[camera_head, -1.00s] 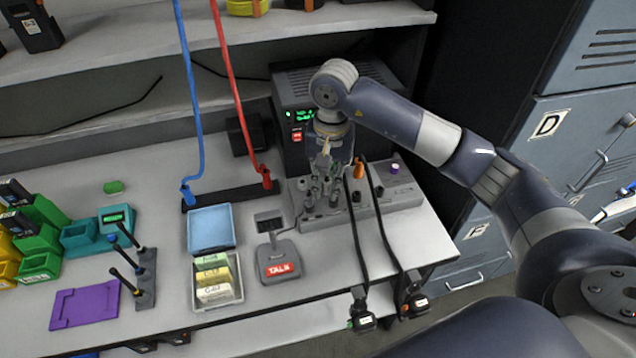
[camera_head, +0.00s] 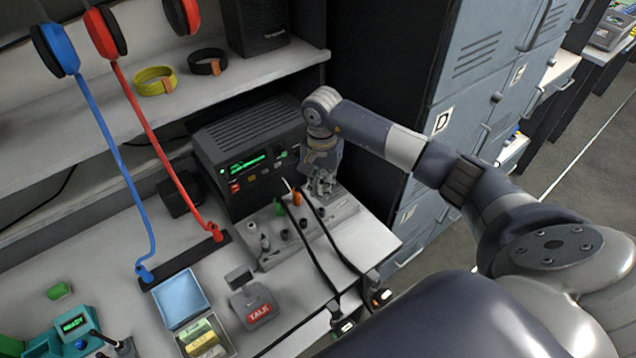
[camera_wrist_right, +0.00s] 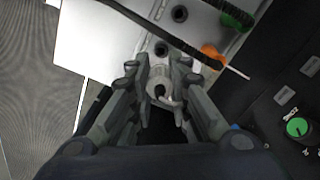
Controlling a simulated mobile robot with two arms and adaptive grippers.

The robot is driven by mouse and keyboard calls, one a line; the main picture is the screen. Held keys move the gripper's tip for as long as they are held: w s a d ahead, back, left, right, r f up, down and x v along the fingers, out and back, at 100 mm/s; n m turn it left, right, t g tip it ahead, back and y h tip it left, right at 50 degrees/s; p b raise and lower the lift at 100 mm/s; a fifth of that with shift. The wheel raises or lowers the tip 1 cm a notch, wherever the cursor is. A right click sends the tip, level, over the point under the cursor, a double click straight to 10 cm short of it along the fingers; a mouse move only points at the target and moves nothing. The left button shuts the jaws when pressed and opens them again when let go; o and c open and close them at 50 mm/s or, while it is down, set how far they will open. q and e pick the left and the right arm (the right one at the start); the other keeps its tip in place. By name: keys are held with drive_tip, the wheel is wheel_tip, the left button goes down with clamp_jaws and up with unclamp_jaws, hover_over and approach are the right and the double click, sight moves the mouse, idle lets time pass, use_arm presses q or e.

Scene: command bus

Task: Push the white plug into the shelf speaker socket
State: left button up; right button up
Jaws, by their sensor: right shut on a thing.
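My right gripper (camera_head: 322,188) is over the right end of the grey socket panel (camera_head: 275,258) on the bench. In the right wrist view its fingers (camera_wrist_right: 160,92) are closed around a pale round piece (camera_wrist_right: 158,88), which looks like the white plug. The fingers hide most of it, and I cannot tell whether its tip touches a socket. An open dark socket (camera_wrist_right: 162,48) lies just beyond the fingers. The black shelf speaker (camera_head: 262,22) stands on the upper shelf. I cannot tell which socket is its own. My left gripper is not in view.
An orange plug (camera_head: 297,198) with a bare metal tip and a green plug (camera_head: 280,209) are close to the gripper. Black cables (camera_head: 318,262) hang over the front edge. A black radio unit (camera_head: 250,150) stands behind. The red TALK pedal (camera_head: 255,306) is in front.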

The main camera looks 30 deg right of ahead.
drive_tip(key=shift+f+b, duration=0.3)
drive_tip(key=shift+f, duration=0.55)
wheel_tip(320, 180, down, 2)
drive_tip(key=shift+f+b, duration=0.25)
drive_tip(key=shift+b, duration=0.35)
drive_tip(key=shift+f+b, duration=0.6)
drive_tip(key=shift+b, duration=0.2)
drive_tip(key=shift+f+b, duration=0.15)
drive_tip(key=shift+b, duration=0.75)
drive_tip(key=shift+f+b, duration=1.15)
drive_tip(key=shift+b, duration=0.4)
idle(0.9)
drive_tip(key=o, duration=0.9)
drive_tip(key=shift+r, duration=0.1)
